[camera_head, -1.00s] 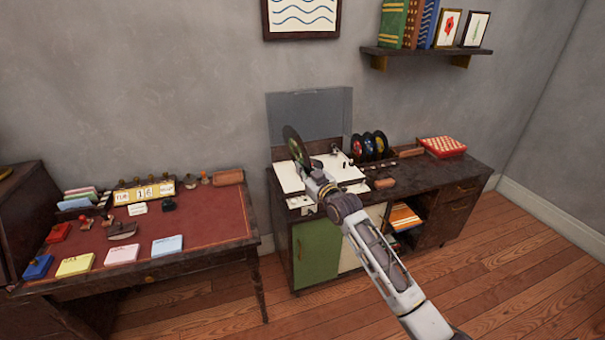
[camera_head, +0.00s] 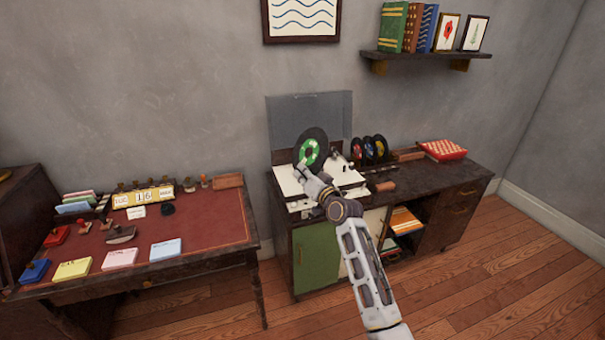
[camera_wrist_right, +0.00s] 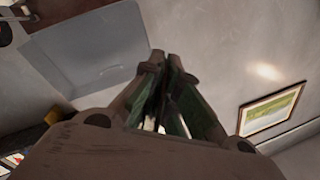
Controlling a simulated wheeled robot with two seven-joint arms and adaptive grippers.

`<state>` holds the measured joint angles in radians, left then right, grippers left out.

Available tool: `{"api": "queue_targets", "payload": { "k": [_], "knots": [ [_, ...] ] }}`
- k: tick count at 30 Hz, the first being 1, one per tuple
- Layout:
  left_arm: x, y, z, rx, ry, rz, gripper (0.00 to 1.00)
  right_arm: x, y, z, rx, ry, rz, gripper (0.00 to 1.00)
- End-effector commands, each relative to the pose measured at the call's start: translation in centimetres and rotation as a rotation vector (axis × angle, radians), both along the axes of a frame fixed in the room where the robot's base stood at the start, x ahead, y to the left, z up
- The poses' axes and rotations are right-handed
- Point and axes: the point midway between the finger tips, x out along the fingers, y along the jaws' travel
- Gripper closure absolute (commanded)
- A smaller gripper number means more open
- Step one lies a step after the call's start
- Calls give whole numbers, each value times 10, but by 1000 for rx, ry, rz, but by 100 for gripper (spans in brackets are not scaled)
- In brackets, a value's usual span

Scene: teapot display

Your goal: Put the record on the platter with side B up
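A black record with a green label (camera_head: 311,143) stands nearly upright above the white record player (camera_head: 288,182), one face turned towards my head camera. No side letter can be read on it. My right gripper (camera_head: 303,172) is at the record's lower edge and appears shut on it. In the right wrist view the fingers (camera_wrist_right: 167,75) are close together, with dark and green surfaces between them; the record's outline is unclear there. The platter cannot be made out behind my gripper and the record. My left gripper is out of view.
The player's clear lid (camera_head: 310,115) stands open behind the record. Several records (camera_head: 369,150) stand in a rack to the right, near a red checkered box (camera_head: 442,149). A desk (camera_head: 205,228) with stamps and note pads is at the left.

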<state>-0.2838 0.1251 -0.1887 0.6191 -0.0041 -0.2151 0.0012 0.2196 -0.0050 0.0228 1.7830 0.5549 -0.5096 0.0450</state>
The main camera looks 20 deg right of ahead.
Motion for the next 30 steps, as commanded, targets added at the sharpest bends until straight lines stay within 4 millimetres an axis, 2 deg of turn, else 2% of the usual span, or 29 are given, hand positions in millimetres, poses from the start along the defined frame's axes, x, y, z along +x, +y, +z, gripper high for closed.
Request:
{"api": "queue_targets", "payload": {
  "k": [9, 19, 26, 30],
  "knots": [
    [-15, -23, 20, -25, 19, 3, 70, 0, 0, 3, 186, 46, -3, 100],
    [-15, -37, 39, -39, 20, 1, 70, 0, 0, 3, 395, 96, -5, 100],
    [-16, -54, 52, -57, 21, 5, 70, 0, 0, 2, 558, 136, -7, 100],
    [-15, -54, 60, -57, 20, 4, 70, 0, 0, 3, 658, 160, -8, 100]
  ]
}}
